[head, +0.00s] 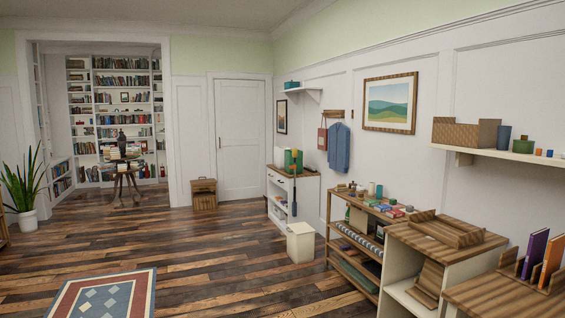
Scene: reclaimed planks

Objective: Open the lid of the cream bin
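The cream bin (300,246) stands on the wood floor in the middle of the head view, in front of the white cabinet and left of the low wooden shelf. It is a small upright box. Its lid (300,228) lies flat on top and looks closed. Neither of my grippers shows in the head view, and the bin is some way off from me.
A white cabinet (283,202) stands behind the bin, and an open shelf unit (345,245) stands to its right. Wooden-topped furniture (472,249) fills the right foreground. A patterned rug (103,297) lies at front left. The floor (215,265) left of the bin is clear.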

